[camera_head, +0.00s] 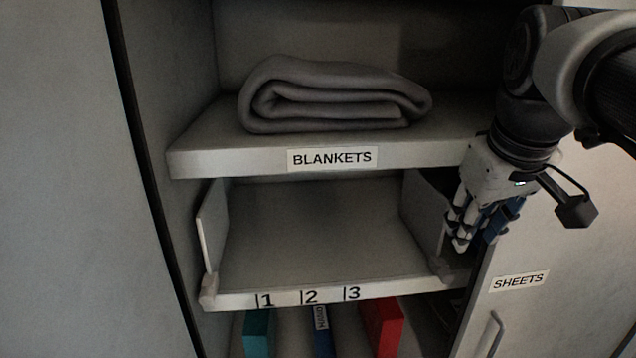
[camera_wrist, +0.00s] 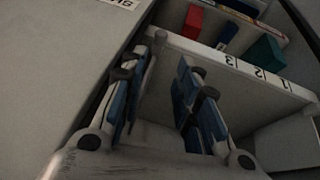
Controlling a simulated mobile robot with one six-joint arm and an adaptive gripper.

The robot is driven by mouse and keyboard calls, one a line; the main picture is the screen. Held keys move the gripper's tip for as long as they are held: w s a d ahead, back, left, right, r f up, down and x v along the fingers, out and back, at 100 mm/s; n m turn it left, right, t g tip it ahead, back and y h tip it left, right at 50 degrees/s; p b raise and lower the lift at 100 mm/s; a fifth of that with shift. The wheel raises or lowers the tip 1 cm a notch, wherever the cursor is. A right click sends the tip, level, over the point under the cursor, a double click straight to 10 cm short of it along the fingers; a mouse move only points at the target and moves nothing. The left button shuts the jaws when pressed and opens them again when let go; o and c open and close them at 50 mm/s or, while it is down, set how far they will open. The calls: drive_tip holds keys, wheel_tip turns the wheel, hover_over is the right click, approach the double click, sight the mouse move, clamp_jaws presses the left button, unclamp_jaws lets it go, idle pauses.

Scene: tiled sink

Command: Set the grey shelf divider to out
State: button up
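The middle shelf (camera_head: 320,240) has the marks 1, 2 and 3 along its front edge. A grey upright divider (camera_head: 424,208) stands at its right end, right of the 3, with a small foot at the front edge. A paler upright panel (camera_head: 212,228) stands at the left end, left of the 1. My gripper (camera_head: 472,232) is just right of the right divider and hides part of the area behind it. In the wrist view my gripper (camera_wrist: 158,95) has its fingers apart. A thin upright piece, likely the divider (camera_wrist: 149,65), shows between them near the left finger; contact is unclear.
A folded grey blanket (camera_head: 330,95) lies on the upper shelf labelled BLANKETS (camera_head: 230,158). Teal (camera_head: 257,332), blue (camera_head: 322,335) and red (camera_head: 382,325) items stand below. A panel labelled SHEETS (camera_head: 560,290) with a handle (camera_head: 490,335) is at lower right. The middle shelf is empty between its uprights.

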sight(445, 271)
drive_tip(key=x, duration=1.5)
drive_tip(key=shift+w+f, duration=0.15)
drive_tip(key=shift+w, duration=0.05)
clamp_jaws()
